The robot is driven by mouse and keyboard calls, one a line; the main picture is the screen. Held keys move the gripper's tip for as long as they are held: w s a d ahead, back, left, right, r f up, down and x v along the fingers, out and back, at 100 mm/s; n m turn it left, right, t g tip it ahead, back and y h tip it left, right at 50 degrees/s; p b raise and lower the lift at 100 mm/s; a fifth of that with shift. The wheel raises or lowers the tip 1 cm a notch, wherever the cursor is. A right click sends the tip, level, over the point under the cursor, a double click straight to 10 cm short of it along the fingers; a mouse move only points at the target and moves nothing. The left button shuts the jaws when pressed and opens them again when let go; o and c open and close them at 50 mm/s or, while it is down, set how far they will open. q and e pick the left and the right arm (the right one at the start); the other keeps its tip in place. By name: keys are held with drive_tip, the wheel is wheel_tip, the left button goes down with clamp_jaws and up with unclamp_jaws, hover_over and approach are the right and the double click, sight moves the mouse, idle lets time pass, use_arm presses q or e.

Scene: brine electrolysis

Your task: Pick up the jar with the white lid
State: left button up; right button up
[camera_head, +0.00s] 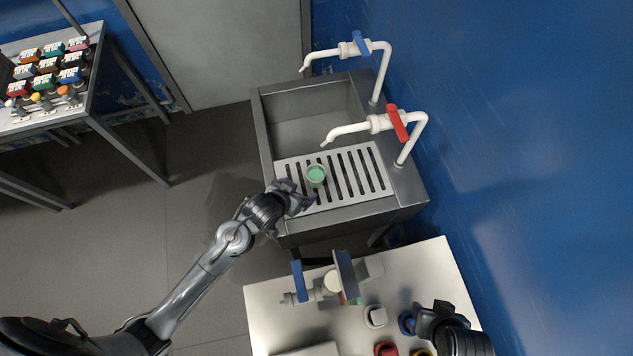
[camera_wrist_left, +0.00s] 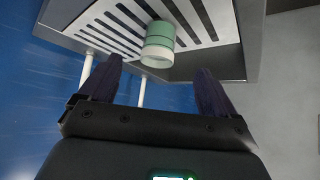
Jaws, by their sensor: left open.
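A jar with a white lid (camera_head: 375,316) stands on the pale table (camera_head: 263,318) at the bottom of the head view, among other coloured lids. My left gripper (camera_head: 299,197) is away from it, over the front edge of the sink. It is open and empty, and its fingers also show in the left wrist view (camera_wrist_left: 158,72). A cup with green content (camera_head: 316,175) stands on the sink's slotted rack just beyond the fingertips; it also shows in the left wrist view (camera_wrist_left: 158,45). My right gripper (camera_head: 438,318) is dark, above the table's right part; its jaws cannot be made out.
A metal sink (camera_head: 262,130) has a slotted rack (camera_head: 362,178) and two white taps, with a blue handle (camera_head: 361,43) and a red handle (camera_head: 397,122). A blue lid (camera_head: 407,323) and red lid (camera_head: 386,349) crowd the white-lidded jar.

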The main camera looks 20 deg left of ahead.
use_arm(q)
drive_tip(key=b, duration=0.2)
approach(320, 172)
drive_tip(key=f, duration=0.2)
drive_tip(key=shift+w+a+f+t, duration=0.25)
drive_tip(key=shift+a+f+t, duration=0.05)
drive_tip(key=shift+f, duration=0.1)
drive_tip(key=shift+w+d+r+x, duration=0.1)
drive_tip(key=shift+x, duration=0.7)
drive_tip(key=shift+w+d+r+x, duration=0.1)
drive_tip(key=shift+d+x, duration=0.05)
drive_tip(key=shift+x, duration=0.65)
drive_tip(key=shift+w+d+r+x, duration=0.1)
drive_tip(key=shift+x, duration=0.7)
drive_tip(key=shift+w+f, duration=0.35)
drive_tip(key=shift+f, duration=0.15)
use_arm(e)
drive_tip(key=shift+w+f, duration=0.1)
drive_tip(key=shift+f, duration=1.6)
use_arm(q)
drive_tip(key=c, duration=1.1)
drive_tip(key=shift+r, duration=0.1)
drive_tip(key=shift+c, duration=1)
use_arm(e)
drive_tip(key=shift+a, duration=0.1)
